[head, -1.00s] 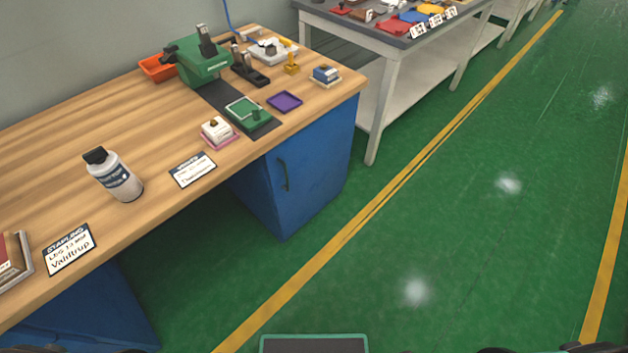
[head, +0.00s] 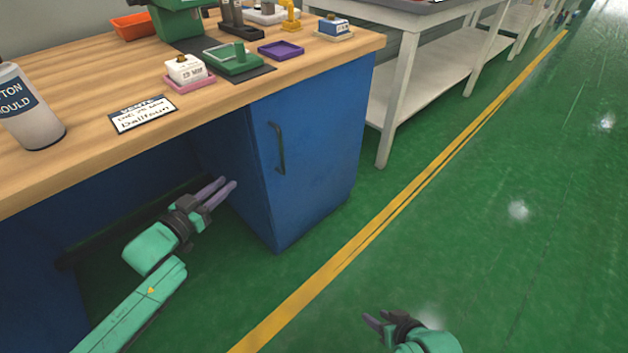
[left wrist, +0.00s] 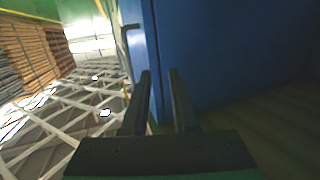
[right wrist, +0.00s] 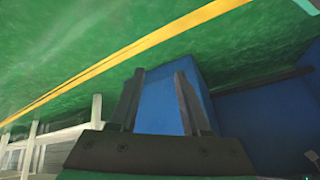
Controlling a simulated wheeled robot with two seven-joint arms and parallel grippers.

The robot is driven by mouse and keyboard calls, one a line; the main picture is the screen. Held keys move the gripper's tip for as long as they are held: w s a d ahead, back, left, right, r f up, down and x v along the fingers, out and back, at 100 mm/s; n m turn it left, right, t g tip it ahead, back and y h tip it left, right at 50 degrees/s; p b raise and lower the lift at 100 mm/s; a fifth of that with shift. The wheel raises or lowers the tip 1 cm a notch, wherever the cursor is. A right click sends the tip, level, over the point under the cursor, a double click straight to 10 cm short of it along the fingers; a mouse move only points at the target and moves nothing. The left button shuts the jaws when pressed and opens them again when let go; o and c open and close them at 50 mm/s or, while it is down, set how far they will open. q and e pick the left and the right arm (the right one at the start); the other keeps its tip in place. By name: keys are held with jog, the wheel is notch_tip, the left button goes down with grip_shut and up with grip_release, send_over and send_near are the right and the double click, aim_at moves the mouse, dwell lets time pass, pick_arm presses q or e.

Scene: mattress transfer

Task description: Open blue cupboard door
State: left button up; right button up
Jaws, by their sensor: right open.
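The blue cupboard door (head: 320,150) is on the front of the cupboard under the workbench and looks shut. Its dark vertical handle (head: 278,148) is near the door's left edge. My left gripper (head: 227,186) is left of the cupboard, below the handle's height, apart from the handle and empty, with a gap between its fingers. In the left wrist view, blue cupboard panels (left wrist: 225,45) fill the upper right and the handle (left wrist: 127,40) shows left of the fingers. My right gripper (head: 372,320) is open and empty, low over the floor; its view shows the blue cupboard (right wrist: 160,105) beyond its fingers.
The wooden workbench (head: 110,90) overhangs my left gripper and carries a bottle (head: 30,110), a label card (head: 143,114) and small trays. A white table (head: 385,130) stands right of the cupboard. Green floor (head: 480,240) in front of the door is clear.

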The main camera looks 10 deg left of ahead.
pick_arm(q)
jog(key=d+r+m+h, duration=0.2)
jog(key=d+r+h, duration=0.15)
jog(key=d, duration=0.25)
jog(key=b+x, duration=0.1)
jog(key=x, duration=0.3)
jog(key=b+x, duration=0.1)
jog(key=x, duration=0.4)
jog(key=b+x, duration=0.2)
jog(key=x, duration=0.3)
jog(key=shift+w+a+r, duration=0.1)
jog(key=shift+w+a, duration=0.05)
jog(key=shift+a, duration=0.2)
pick_arm(e)
jog(key=w+a+t+y, duration=0.1)
jog(key=a+t+y, duration=0.2)
jog(key=a+t, duration=0.2)
jog(key=shift+w+a+f+m, duration=0.25)
jog(key=shift+a+m, duration=0.15)
jog(key=shift+a, duration=0.4)
pick_arm(q)
jog(key=shift+c, duration=0.4)
grip_shut()
jog(key=shift+n, duration=0.3)
